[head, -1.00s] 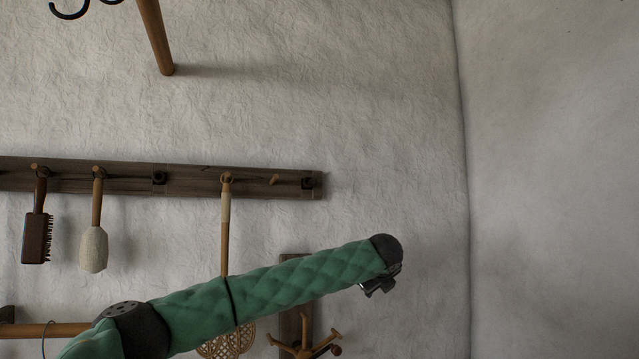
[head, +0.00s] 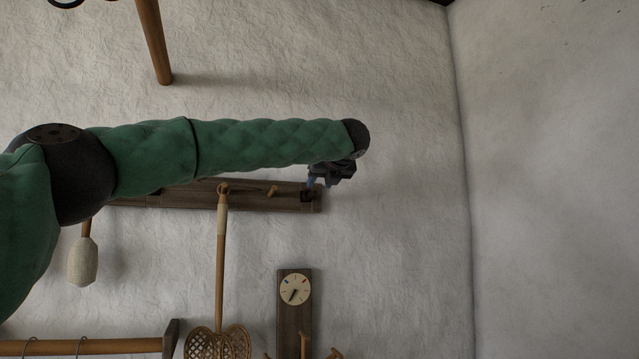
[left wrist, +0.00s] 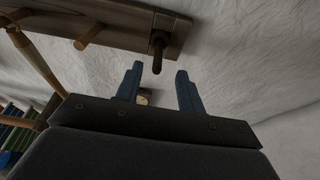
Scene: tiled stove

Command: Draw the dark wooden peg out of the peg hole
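The dark wooden peg (left wrist: 157,52) sticks out of the right end of the wooden rail (left wrist: 120,13) on the wall. Its base sits in the rail, so the peg hole itself is hidden. In the head view its place at the rail's right end is largely covered by my gripper. My left gripper (left wrist: 157,86) is open and empty; its two blue fingers stand apart, with the peg just beyond the tips and roughly in line with the gap. In the head view the left gripper (head: 318,181) is at the rail's right end. My right gripper is not in view.
A lighter peg (head: 272,191) sits left of the dark one. A long-handled woven beater (head: 221,260) and a pale-headed tool (head: 83,262) hang below. A board with a round dial (head: 295,289) is beneath. Bare wall lies to the right.

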